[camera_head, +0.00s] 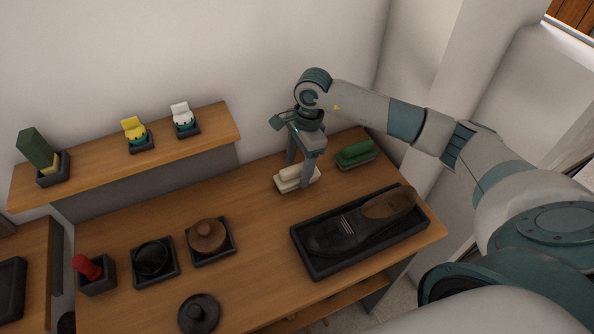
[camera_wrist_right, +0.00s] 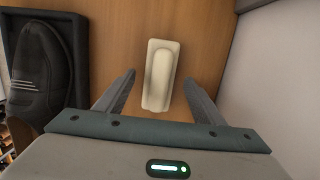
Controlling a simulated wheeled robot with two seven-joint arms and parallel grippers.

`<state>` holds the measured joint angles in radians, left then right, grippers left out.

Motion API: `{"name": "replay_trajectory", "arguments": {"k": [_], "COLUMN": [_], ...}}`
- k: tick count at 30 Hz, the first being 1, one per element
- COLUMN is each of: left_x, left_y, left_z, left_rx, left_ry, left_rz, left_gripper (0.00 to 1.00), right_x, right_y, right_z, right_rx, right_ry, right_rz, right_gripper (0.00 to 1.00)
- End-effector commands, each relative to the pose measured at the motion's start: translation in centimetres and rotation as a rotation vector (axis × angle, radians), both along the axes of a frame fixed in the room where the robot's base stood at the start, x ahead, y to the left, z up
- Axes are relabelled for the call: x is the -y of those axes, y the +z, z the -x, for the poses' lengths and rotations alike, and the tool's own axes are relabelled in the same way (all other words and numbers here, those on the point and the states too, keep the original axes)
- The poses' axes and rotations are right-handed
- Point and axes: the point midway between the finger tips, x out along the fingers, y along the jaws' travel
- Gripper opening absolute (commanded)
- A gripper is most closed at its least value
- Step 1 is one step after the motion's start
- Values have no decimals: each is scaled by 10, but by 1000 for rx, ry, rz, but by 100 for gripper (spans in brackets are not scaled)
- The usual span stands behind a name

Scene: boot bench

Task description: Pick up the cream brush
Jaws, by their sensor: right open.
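The cream brush (camera_head: 290,181) lies on the wooden bench top, toward the back. My right gripper (camera_head: 299,174) is directly over it, pointing down, and hides part of it in the head view. In the right wrist view the cream brush (camera_wrist_right: 161,75) lies lengthwise between and ahead of the two open fingers (camera_wrist_right: 162,92). A gap shows on each side, and neither finger visibly touches it in that view. My left gripper is not in view.
A green brush (camera_head: 356,153) lies close to the right of the cream one. A dark tray (camera_head: 312,268) with a shoe (camera_head: 345,236) is in front. Small trays with a brown-lidded tin (camera_head: 207,235) and a black tin (camera_head: 151,258) stand left. A raised shelf (camera_head: 100,163) runs along the wall.

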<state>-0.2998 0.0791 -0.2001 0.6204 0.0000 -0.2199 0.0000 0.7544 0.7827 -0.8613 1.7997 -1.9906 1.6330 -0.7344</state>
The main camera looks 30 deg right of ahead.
Motion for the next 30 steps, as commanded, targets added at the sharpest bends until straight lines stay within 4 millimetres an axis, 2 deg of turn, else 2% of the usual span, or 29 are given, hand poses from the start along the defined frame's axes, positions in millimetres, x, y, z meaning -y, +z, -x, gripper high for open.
{"name": "replay_trajectory", "arguments": {"k": [1,6,20,23,26,27,30], "left_x": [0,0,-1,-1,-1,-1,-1], "left_y": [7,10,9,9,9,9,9], "left_z": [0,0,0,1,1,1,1], "left_rx": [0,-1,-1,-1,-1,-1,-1], "left_ry": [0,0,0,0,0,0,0], "left_rz": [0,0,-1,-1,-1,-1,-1], "left_gripper": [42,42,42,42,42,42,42], "right_x": [-2,-3,-3,-3,-3,-3,-3], "right_y": [-5,-18,-19,-19,-19,-19,-19], "right_z": [1,1,0,0,0,0,0], "right_rx": [-5,-2,0,0,0,0,0], "right_ry": [-1,0,0,0,0,0,0], "right_rz": [-1,-1,0,0,0,0,-1], "right_gripper": [62,62,62,43,19,16,16]}}
